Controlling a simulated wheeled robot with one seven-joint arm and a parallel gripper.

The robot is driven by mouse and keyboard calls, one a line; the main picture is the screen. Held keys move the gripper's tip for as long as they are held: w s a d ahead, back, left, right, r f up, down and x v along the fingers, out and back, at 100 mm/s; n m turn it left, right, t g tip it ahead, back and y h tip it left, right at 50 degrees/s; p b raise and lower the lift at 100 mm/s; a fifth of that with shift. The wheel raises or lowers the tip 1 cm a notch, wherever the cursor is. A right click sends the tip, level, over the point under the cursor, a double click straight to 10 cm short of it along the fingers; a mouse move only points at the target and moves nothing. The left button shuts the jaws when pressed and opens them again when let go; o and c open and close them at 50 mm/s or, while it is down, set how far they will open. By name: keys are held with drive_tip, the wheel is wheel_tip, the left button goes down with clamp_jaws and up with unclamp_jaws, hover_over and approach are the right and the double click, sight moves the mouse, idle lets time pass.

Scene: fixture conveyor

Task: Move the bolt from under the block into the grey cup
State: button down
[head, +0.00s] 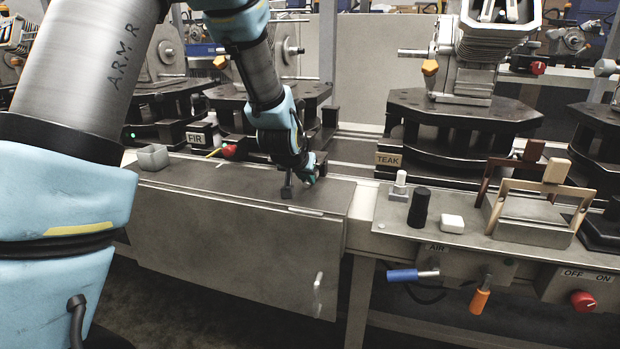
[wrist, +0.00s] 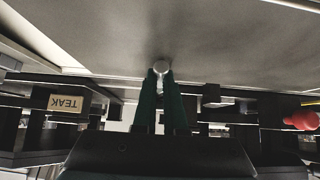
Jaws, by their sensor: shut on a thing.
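My gripper (head: 306,181) is low over the top of the grey cabinet, close to its back right part. In the wrist view my gripper's dark fingers (wrist: 161,88) are closed on a pale round-headed piece, seemingly the bolt (wrist: 161,68). In the head view the held piece cannot be made out. A grey metal block (head: 530,234) with wooden handle frames sits on the right-hand shelf. Nothing shows clearly under it.
The cabinet top (head: 215,183) is mostly clear between gripper and cup. A red knob (head: 229,151) and dark fixtures stand behind it. The right shelf carries a pale bolt-like post (head: 400,183), a black cylinder (head: 419,207) and a white block (head: 452,223).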

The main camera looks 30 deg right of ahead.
drive_tip(key=shift+w+d+r+p, duration=0.15)
drive_tip(key=shift+r+p, duration=1.1)
drive_tip(key=shift+r, duration=0.9)
drive_tip(key=shift+f, duration=0.25)
drive_tip(key=shift+f, duration=0.2)
